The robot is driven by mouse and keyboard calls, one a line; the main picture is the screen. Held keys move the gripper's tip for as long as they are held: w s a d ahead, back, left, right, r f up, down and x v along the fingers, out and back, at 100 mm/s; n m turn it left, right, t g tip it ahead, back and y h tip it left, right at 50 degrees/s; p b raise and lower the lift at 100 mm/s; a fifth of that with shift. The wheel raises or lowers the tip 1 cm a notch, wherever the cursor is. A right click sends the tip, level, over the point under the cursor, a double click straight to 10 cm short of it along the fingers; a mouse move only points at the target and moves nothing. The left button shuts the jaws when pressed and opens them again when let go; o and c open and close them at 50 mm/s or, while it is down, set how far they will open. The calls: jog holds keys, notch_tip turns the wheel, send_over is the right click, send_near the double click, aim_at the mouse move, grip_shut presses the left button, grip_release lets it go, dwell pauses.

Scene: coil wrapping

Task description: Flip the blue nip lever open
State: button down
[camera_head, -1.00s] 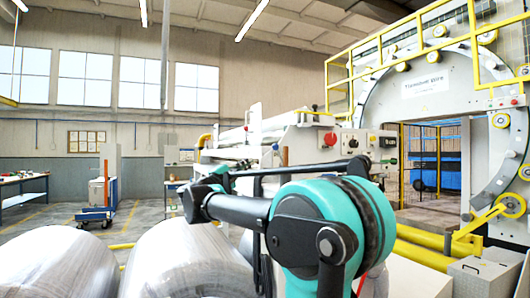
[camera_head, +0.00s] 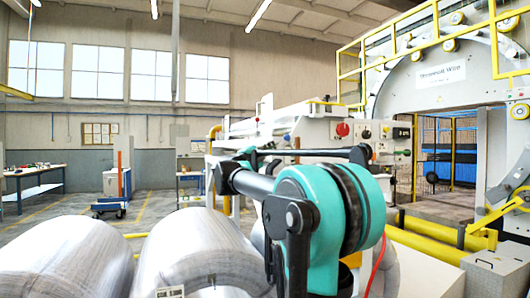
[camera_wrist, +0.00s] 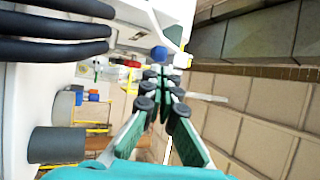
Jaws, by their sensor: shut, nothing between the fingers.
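My gripper (camera_wrist: 163,72) shows in the wrist view with its green fingers brought together at the tips and nothing between them. A small blue knob-like part (camera_wrist: 159,53), which may be the end of the blue nip lever, shows just beyond the fingertips. I cannot tell whether they touch it. A white part stands beside the blue part. In the head view my teal and black arm fills the middle foreground, and the gripper and the lever cannot be made out there.
The machine's control panel (camera_head: 372,131) with a red button stands behind my arm. Large silver coils (camera_head: 60,258) lie at front left. A wire ring frame (camera_head: 480,75) with yellow rails rises at the right. Black rollers (camera_wrist: 50,25) show at the wrist view's upper left. Open floor lies at left.

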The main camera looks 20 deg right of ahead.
aim_at(288, 136)
jog(key=x, duration=0.5)
jog(key=shift+w+d+r, duration=0.15)
jog(key=shift+w+d, duration=0.05)
jog(key=shift+d, duration=0.15)
jog(key=shift+r, duration=0.1)
jog(key=shift+d+r+g, duration=0.15)
jog(key=shift+d+g, duration=0.05)
jog(key=shift+g, duration=0.1)
jog(key=shift+d+r+m, duration=0.1)
jog(key=shift+m, duration=0.2)
jog(key=shift+d+r+m+g+y, duration=0.5)
jog(key=shift+d+r+g+y, duration=0.1)
jog(key=shift+y, duration=0.2)
jog(key=shift+w+d+r+m+g+y, duration=0.1)
jog(key=shift+d+r+m+g+y, duration=0.3)
jog(key=shift+d+y, duration=0.65)
jog(key=shift+d+r+m+g+y, duration=0.2)
jog(key=shift+d+m+g+y, duration=0.3)
jog(key=shift+d, duration=0.85)
jog(key=shift+w+d+r+m+g+y, duration=0.1)
jog(key=shift+d+r+m+g+y, duration=0.2)
jog(key=shift+d+y, duration=0.8)
